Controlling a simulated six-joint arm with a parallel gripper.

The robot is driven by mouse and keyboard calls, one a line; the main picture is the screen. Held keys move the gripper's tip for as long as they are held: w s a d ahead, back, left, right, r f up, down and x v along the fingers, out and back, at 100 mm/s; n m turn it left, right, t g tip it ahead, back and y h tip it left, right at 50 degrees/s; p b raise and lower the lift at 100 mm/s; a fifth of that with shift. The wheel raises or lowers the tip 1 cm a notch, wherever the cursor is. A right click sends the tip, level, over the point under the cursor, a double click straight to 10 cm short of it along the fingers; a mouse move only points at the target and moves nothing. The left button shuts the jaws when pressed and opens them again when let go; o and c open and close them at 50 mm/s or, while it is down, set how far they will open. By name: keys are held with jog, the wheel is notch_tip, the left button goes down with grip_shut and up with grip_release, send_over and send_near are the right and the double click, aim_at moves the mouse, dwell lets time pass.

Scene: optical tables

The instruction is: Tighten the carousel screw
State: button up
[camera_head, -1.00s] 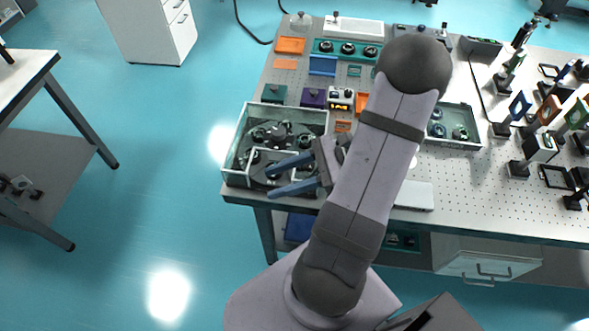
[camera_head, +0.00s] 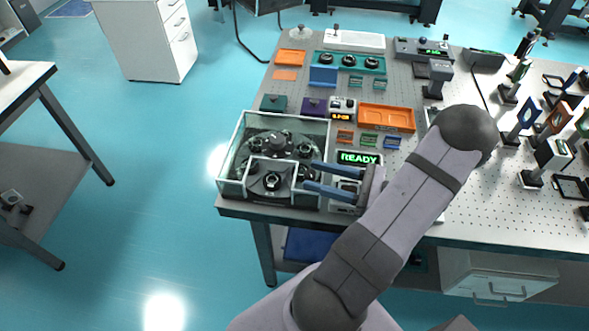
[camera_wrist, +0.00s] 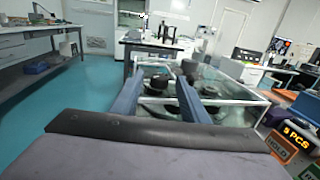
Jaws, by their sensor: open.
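The carousel (camera_head: 252,170) is a dark round plate in a clear-walled box at the table's front left corner. It carries several black round parts and a raised central hub (camera_head: 276,142). I cannot tell which part is the screw. My gripper (camera_head: 309,174) has two blue fingers, open and apart with nothing between them. In the head view its tips point left and overlap the box's right side; their height above it is unclear. In the wrist view the fingers (camera_wrist: 160,78) reach toward the box, with a dark knob (camera_wrist: 158,84) seen between them.
A green READY display (camera_head: 358,158) stands just right of the box. An orange tray (camera_head: 386,118) and small coloured blocks lie behind it. The box's clear walls (camera_head: 325,130) rise around the carousel. Optics on posts (camera_head: 548,152) crowd the table's right side.

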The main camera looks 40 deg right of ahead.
aim_at(299, 177)
jog(key=p+x, duration=0.1)
jog(key=x, duration=0.4)
jog(key=shift+w+a+r+p, duration=0.1)
jog(key=shift+a+p, duration=0.05)
jog(key=shift+p, duration=0.15)
jog(key=shift+w+a, duration=0.35)
jog(key=shift+w, duration=0.25)
grip_shut()
